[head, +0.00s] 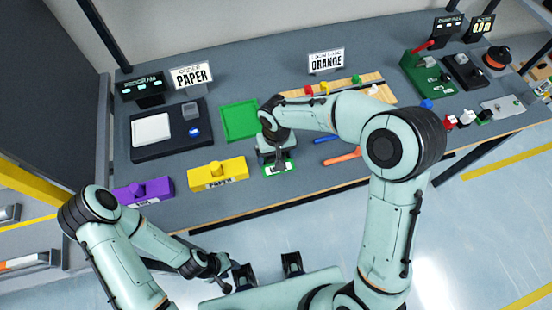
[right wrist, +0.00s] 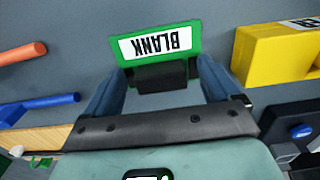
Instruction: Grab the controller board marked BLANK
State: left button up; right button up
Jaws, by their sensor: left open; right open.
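The controller board (head: 290,169) is a small green plate with a white label, lying on the grey bench. In the right wrist view the board (right wrist: 195,40) shows its label BLANK upside down and a black block (right wrist: 160,77) along its near edge. My right gripper (head: 278,164) is over the board and hides part of it in the head view. In the right wrist view its two fingers (right wrist: 158,85) stand open on either side of the black block; I cannot tell if they touch it. My left gripper (head: 222,270) is open, low in front of the bench, away from the board.
A yellow block marked PAPER (head: 218,173) and a purple block (head: 143,191) lie left of the board. A green tray (head: 239,121) is behind it. Orange (head: 343,156) and blue (head: 327,138) rods lie to its right. A dark program station (head: 172,128) stands further left.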

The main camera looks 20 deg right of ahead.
jog(key=c, duration=1.2)
jog(key=shift+r, duration=0.15)
